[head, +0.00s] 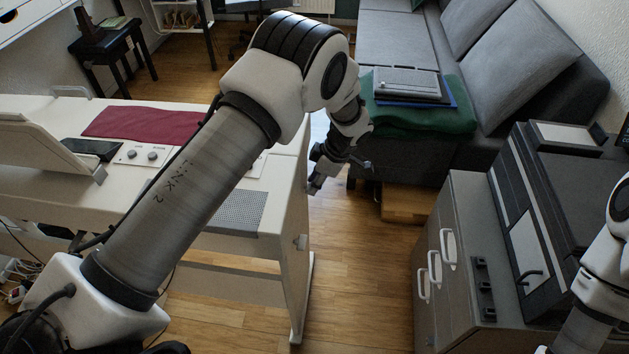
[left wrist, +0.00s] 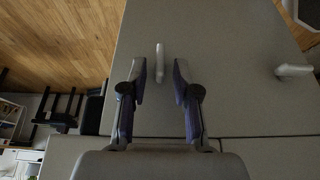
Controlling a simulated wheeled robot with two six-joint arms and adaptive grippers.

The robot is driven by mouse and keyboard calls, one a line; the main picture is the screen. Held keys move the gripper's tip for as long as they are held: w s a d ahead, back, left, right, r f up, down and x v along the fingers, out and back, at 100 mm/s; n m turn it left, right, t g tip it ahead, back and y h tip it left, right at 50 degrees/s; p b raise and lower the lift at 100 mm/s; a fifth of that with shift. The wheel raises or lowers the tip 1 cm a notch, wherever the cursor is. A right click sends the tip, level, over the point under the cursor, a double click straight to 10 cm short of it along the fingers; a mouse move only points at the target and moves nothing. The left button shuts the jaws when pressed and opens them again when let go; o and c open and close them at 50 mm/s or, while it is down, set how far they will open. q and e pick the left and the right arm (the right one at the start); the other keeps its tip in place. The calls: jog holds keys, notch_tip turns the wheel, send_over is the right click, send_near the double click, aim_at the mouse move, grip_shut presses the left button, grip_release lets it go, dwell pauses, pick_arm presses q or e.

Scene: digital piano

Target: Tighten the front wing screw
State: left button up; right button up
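My left gripper (head: 320,172) is at the right end panel of the white piano (head: 298,290). In the left wrist view the gripper (left wrist: 160,75) is open, its two fingers pointing toward the panel (left wrist: 225,75). A pale wing screw (left wrist: 159,63) shows between the fingertips, with a gap on each side; I cannot tell how deep the fingers reach. A second wing screw (left wrist: 293,70) is to the right in that view. A wing screw (head: 300,241) shows lower on the panel in the head view. My right gripper is out of view.
A grey cabinet (head: 455,215) with a dark machine (head: 530,250) stands to the right. A grey sofa (head: 400,40) with a green blanket (head: 420,118) is behind. Wood floor (head: 355,270) between piano and cabinet is clear. A red cloth (head: 140,122) lies on the piano.

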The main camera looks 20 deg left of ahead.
pick_arm(q)
grip_shut()
jog(key=shift+w+g, duration=0.1)
jog(key=shift+g, duration=0.3)
jog(key=g+b, duration=0.2)
jog(key=b, duration=0.1)
jog(key=w+m+g+h+b, duration=0.1)
jog(key=g+b, duration=0.1)
jog(key=b, duration=0.2)
jog(key=g+b, duration=0.1)
jog(key=b, duration=0.2)
jog(key=shift+w+a+f+g+h, duration=0.2)
jog(key=shift+f+g+h, duration=0.1)
jog(key=shift+g, duration=0.1)
